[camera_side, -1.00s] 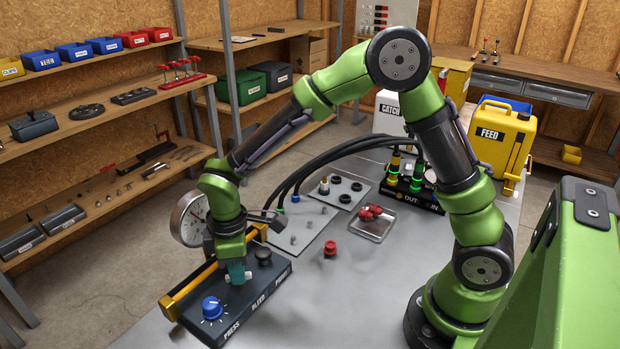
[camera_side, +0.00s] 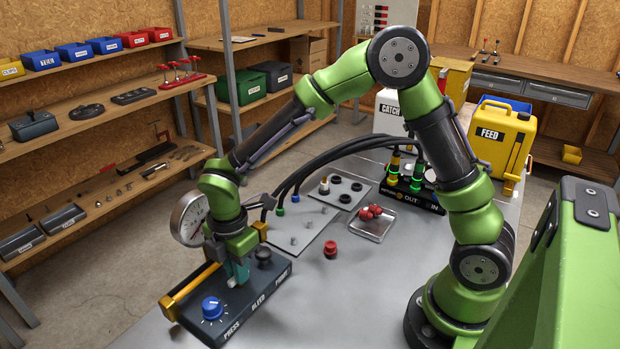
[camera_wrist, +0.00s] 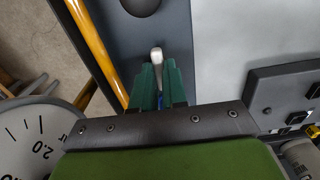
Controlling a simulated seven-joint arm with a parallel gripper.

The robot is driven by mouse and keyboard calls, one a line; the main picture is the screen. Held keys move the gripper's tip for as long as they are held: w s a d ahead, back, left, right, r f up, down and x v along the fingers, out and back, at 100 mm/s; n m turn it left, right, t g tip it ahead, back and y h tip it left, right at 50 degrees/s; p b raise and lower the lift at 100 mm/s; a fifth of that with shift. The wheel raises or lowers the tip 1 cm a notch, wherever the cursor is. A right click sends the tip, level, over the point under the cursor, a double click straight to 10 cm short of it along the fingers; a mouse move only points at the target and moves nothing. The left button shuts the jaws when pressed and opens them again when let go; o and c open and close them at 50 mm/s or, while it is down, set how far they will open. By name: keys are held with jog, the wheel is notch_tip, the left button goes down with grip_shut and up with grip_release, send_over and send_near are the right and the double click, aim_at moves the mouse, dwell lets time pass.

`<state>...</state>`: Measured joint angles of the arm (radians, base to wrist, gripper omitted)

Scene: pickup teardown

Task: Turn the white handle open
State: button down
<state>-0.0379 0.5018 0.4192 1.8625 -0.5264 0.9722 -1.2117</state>
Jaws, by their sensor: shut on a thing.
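The white handle (camera_wrist: 156,54) shows in the wrist view as a pale rounded end sticking out between my green fingertips. The rest of it is hidden by the fingers. In the side view only a small pale bit of the handle (camera_side: 231,282) shows beside the fingers. My gripper (camera_side: 239,271) points down at the dark control box (camera_side: 248,305), between a blue knob (camera_side: 212,308) and a black knob (camera_side: 263,256). In the wrist view my gripper (camera_wrist: 160,80) is shut on the handle.
A yellow bar (camera_side: 187,292) runs along the box's far-left edge. A round gauge (camera_side: 188,219) stands behind. A red knob (camera_side: 331,249) and a metal tray (camera_side: 379,230) with red pieces lie to the right. Black hoses (camera_side: 310,165) arch behind. The front tabletop is clear.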

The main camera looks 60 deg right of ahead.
dwell(0.6)
jog(key=c, duration=1.2)
grip_release()
jog(key=shift+o, duration=0.2)
jog(key=shift+r, duration=0.1)
notch_tip(320, 180, up, 17)
